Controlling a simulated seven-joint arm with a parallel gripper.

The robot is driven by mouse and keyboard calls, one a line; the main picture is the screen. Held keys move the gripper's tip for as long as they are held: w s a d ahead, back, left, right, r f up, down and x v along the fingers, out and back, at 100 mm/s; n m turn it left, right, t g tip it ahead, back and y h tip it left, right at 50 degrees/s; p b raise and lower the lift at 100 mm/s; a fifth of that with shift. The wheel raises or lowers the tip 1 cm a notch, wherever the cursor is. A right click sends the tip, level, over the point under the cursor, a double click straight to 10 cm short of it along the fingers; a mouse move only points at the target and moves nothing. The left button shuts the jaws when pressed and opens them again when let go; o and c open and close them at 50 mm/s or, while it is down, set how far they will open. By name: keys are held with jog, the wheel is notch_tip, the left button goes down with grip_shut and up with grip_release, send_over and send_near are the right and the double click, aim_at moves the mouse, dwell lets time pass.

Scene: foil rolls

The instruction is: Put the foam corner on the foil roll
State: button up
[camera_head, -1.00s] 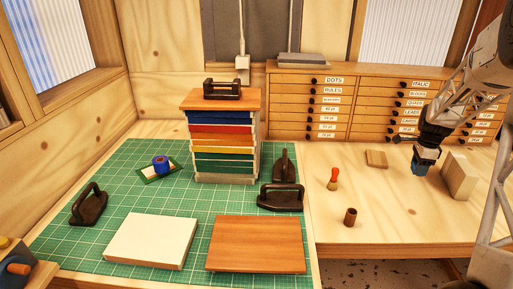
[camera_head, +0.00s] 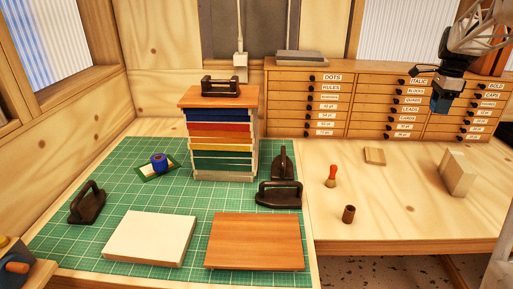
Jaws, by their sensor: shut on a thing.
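My gripper (camera_head: 439,108) is at the upper right, raised in front of the drawer cabinet and well above the table. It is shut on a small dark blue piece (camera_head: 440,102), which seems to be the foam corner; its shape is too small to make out. A short blue roll (camera_head: 159,165), likely the foil roll, stands on a small green and pale card (camera_head: 149,174) at the left of the green mat. Its top shows a darker centre. My gripper is far to the right of it.
A tall stack of coloured boards (camera_head: 222,145) with a black-handled weight (camera_head: 221,86) on top stands between. Black-handled weights (camera_head: 87,204) (camera_head: 279,196), a white board (camera_head: 150,237) and a wooden board (camera_head: 254,241) lie on the mat. A brown cylinder (camera_head: 349,215) and pale block (camera_head: 457,172) stand right.

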notch_tip(320, 180, up, 11)
jog(key=w+a+n, duration=0.3)
jog(key=a+n, duration=0.2)
jog(key=a, duration=1.5)
jog(key=w+a+n, duration=0.3)
jog(key=a+n, duration=0.1)
jog(key=a, duration=1.6)
jog(key=s+a+n, duration=0.4)
jog(key=s+a, duration=0.2)
jog(key=a, duration=0.8)
jog(key=s+a+n, duration=0.4)
jog(key=s+a, duration=0.3)
jog(key=a, duration=0.7)
jog(key=s+a+n, duration=0.4)
jog(key=s+a, duration=0.2)
jog(key=a, duration=0.8)
notch_tip(320, 180, down, 26)
jog(key=shift+a, duration=0.1)
send_over(158, 158)
jog(key=shift+w+a+f, duration=0.1)
jog(key=shift+w+f, duration=0.05)
jog(key=shift+f, duration=0.55)
